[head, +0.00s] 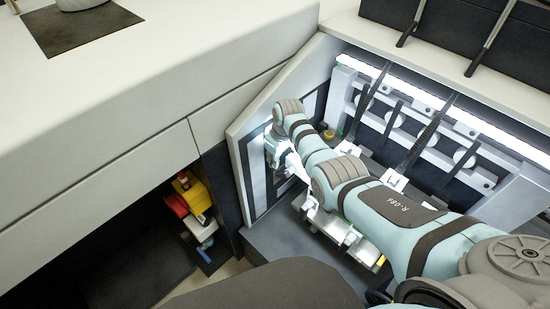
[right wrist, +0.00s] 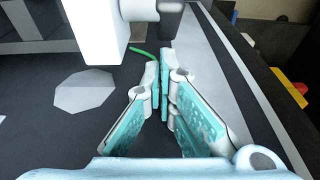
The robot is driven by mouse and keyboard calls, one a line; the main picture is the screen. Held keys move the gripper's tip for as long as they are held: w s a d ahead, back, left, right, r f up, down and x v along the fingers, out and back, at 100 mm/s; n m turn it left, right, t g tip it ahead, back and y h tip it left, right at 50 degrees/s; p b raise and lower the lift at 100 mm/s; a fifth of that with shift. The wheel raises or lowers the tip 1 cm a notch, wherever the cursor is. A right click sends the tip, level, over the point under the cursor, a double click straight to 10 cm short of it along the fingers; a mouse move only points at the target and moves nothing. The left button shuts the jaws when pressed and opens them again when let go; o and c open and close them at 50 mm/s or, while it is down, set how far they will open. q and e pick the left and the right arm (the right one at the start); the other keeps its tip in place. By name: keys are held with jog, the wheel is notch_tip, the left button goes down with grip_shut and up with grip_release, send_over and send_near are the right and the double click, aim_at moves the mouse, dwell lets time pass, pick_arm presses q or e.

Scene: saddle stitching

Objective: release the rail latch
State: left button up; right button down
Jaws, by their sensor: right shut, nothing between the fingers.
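I cannot make out the rail latch for certain in either view. In the right wrist view, a white block (right wrist: 95,30) and a dark grey post (right wrist: 171,18) stand just beyond my right gripper (right wrist: 162,85). Its teal-padded fingers are shut with nothing between them. The fingertips are close to the post, but I cannot tell whether they touch it. In the head view my right gripper (head: 299,172) is beside the light side panel of the machine bay, partly hidden by my arm. My left gripper is not in view.
A thin green strip (right wrist: 142,52) lies near the fingertips. White rail brackets (head: 432,135) with dark bars line the bay's back wall. A white counter (head: 150,90) fills the left. Red and yellow items (head: 190,195) sit in the opening below it.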

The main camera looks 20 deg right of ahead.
aim_at(280, 171)
jog(key=shift+r, duration=0.1)
jog(key=v, duration=1.2)
